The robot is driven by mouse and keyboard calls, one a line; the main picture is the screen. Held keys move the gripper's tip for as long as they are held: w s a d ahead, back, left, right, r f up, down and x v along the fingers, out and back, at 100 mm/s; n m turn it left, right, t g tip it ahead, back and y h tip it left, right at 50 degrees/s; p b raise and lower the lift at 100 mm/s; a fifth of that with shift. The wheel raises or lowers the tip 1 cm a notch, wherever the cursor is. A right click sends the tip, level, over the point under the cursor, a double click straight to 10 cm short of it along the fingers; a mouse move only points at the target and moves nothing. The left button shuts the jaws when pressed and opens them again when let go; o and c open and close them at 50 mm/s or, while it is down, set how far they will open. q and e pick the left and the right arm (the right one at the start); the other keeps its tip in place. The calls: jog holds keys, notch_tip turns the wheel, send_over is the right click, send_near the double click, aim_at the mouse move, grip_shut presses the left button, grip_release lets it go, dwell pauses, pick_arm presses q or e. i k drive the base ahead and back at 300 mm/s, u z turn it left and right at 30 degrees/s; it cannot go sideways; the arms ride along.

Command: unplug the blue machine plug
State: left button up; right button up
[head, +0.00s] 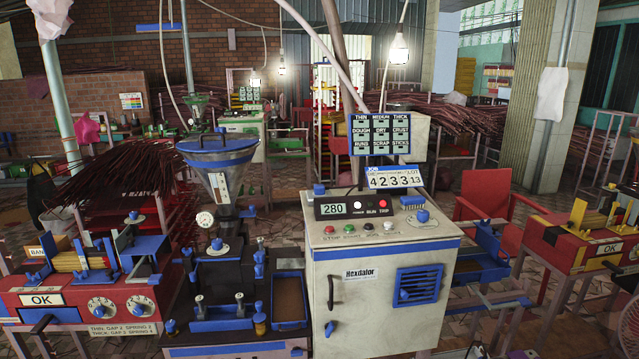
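The blue-trimmed machine stands in front of me in the head view. It has a hopper (217,150) with a blue rim at the left and a cream control cabinet (350,270) with a blue vent (418,284) at the right. The cabinet top carries a display (352,208) reading 280, several buttons and a blue knob (422,216). A pale cable (322,48) hangs down from above behind the cabinet, and its lower end is hidden. I cannot make out a plug or a socket. Neither of my grippers is in view.
A red machine (80,308) marked OK stands at the left, and another red machine (590,245) at the right. A red chair (490,205) is behind the cabinet's right side. Bundles of dark red sticks (120,190) fill racks behind. Some patterned floor (510,325) is open at the lower right.

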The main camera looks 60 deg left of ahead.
aim_at(318, 189)
jog(key=u, duration=0.8)
jog(key=i, duration=1)
jog(key=u, duration=1.4)
jog(key=i, duration=0.35)
jog(key=u, duration=0.3)
